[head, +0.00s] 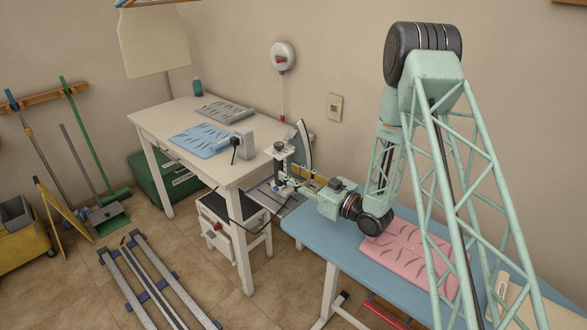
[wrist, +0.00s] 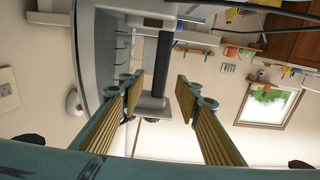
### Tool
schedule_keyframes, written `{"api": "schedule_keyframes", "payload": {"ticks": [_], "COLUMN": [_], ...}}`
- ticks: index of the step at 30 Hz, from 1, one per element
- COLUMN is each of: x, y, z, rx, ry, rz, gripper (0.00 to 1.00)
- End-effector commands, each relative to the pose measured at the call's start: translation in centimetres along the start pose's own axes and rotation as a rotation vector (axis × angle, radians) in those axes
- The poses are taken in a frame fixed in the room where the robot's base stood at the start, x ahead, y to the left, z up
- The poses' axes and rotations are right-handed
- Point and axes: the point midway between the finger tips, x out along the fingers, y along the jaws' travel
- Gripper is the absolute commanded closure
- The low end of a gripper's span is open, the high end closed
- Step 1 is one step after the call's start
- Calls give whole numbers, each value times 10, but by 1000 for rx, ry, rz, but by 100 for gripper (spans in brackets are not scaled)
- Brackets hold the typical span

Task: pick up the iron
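The iron (head: 304,143) stands upright, its grey soleplate facing right, on a metal rest (head: 268,197) at the left end of the blue ironing board. My gripper (head: 298,172) is beside it, reaching in from the right at handle height. In the wrist view the iron's grey body (wrist: 101,50) fills the upper left, and its dark handle (wrist: 163,58) shows between the two fingertips. My gripper (wrist: 160,92) is open there, with a gap on both sides of the handle. I cannot tell how deep the handle lies between the fingers.
The blue ironing board (head: 312,232) carries a folded pink shirt (head: 407,248). A white table (head: 152,117) holds a folded blue shirt (head: 199,140) and a grey one (head: 224,111). A white stool (head: 232,222) stands below. A cable hangs by the iron. Rails lie on the floor.

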Motion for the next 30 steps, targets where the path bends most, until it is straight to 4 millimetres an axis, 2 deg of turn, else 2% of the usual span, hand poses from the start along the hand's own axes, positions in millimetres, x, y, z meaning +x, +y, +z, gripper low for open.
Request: {"api": "schedule_keyframes", "payload": {"ticks": [6,20,30], "x": [12,15,46], "y": [0,0,-1], "z": [0,0,-1], "rx": [0,0,-1], "ry": [0,0,0], "rz": [0,0,-1], "gripper": [69,69,69]}}
